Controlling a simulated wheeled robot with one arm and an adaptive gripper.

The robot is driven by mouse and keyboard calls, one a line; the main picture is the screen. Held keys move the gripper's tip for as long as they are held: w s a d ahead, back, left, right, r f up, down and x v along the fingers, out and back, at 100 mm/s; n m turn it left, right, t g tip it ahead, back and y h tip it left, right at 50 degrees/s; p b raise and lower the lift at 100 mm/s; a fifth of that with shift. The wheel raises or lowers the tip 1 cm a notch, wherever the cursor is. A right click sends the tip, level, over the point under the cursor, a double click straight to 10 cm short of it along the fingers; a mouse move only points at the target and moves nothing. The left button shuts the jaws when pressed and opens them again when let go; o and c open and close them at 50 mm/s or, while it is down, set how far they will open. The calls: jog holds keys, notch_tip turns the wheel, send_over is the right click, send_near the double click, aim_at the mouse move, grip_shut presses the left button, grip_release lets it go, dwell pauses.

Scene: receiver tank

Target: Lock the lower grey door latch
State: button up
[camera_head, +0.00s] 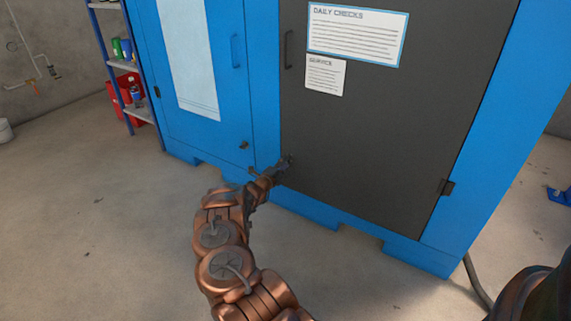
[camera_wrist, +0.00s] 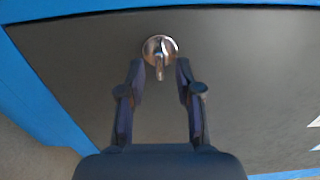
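The lower grey door latch is a small round metal piece with a narrow turning tab (camera_wrist: 160,58). It sits near the lower left edge of the dark grey door (camera_head: 390,120), which looks closed. In the wrist view the tab points down the picture, towards my gripper's palm. My gripper (camera_wrist: 160,72) is open, with one finger on each side of the latch and a gap to the tab on both sides. I cannot tell how deep the fingertips reach. In the head view my gripper (camera_head: 277,170) is at the door's lower left corner and mostly covers the latch.
A blue cabinet door (camera_head: 205,90) with its own small latch (camera_head: 243,145) is to the left. The grey door has a handle (camera_head: 289,50) higher up and posted sheets (camera_head: 357,34). A shelf (camera_head: 125,65) stands at the left. The concrete floor (camera_head: 100,220) is mostly clear.

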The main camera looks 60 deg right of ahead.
jog(key=a, duration=1.1)
jog(key=shift+s, duration=0.2)
